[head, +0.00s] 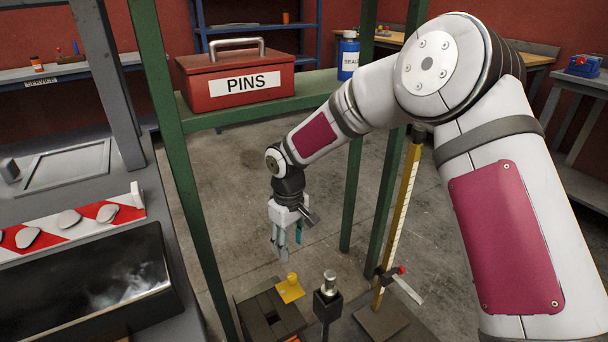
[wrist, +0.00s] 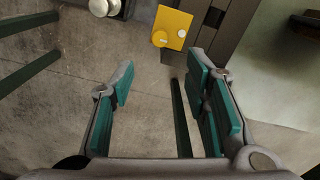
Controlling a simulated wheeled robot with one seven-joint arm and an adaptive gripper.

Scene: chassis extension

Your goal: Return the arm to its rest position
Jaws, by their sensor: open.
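My gripper (head: 286,246) hangs at the end of my arm in the head view, pointing down over the concrete floor. In the wrist view my gripper (wrist: 160,92) has its teal-padded fingers spread wide, with nothing between them. A small yellow plate (head: 290,289) with a round knob lies on a dark slotted block (head: 268,318), below and just right of the gripper. The yellow plate also shows beyond the fingertips in the wrist view (wrist: 172,26). The gripper does not touch it.
A post with a silver top (head: 329,284) and a yellow measuring stand (head: 399,215) are to the right. A grey chassis with a striped bar (head: 70,225) is at left.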

